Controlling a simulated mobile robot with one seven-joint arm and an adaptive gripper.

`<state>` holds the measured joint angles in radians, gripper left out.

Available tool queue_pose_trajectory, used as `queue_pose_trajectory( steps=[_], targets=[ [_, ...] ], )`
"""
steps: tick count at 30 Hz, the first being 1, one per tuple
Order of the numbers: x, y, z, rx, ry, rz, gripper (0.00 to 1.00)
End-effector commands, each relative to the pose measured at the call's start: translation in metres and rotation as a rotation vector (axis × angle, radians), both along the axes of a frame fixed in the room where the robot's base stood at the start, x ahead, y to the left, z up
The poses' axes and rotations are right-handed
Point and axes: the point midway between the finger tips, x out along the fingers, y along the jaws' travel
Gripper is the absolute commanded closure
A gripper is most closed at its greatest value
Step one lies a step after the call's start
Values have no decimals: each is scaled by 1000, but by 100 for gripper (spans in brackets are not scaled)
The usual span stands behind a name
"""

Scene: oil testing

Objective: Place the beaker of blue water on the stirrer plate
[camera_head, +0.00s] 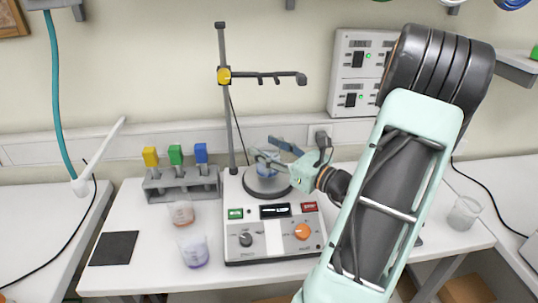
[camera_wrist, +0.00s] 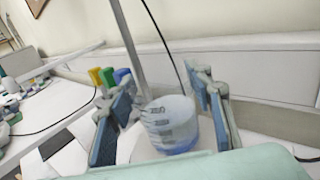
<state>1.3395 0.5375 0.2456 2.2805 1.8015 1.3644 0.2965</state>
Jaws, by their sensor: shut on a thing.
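The beaker of blue water (camera_head: 267,168) is at the round dark stirrer plate (camera_head: 267,190), partly covered by my gripper (camera_head: 272,155). I cannot tell whether its base touches the plate or is slightly above it. My gripper is shut on the beaker, with a finger on each side. In the wrist view the beaker (camera_wrist: 172,122) looks clear with dark markings and blue liquid low inside, between my gripper's fingers (camera_wrist: 165,110). It looks roughly upright. The stirrer plate is part of a white unit with knobs and buttons on its front.
A metal stand (camera_head: 226,100) with a clamp rod rises behind the plate. A grey rack (camera_head: 182,186) with yellow, green and blue-topped items stands left. Beakers of reddish (camera_head: 182,213) and purple (camera_head: 194,252) liquid stand front left near a black mat (camera_head: 114,248). Another beaker (camera_head: 464,213) stands far right.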

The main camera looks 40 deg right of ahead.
Motion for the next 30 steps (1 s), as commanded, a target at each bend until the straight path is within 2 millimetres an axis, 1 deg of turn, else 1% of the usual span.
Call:
queue_pose_trajectory(
  steps=[1, 2, 10, 15, 16, 18, 21, 30],
  targets=[
    [-1, 1, -7, 0, -2, -3, 85],
    [-1, 2, -8, -1, -2, -4, 85],
    [-1, 2, -7, -2, -2, -5, 85],
    [-1, 2, -12, -2, -1, -4, 85],
    [-1, 2, -12, -1, 0, -4, 52],
    [-1, 2, -11, -2, 0, -5, 44],
    [-1, 2, -11, -1, 0, -5, 36],
    [-1, 2, -9, -2, 0, -5, 36]
  ],
)
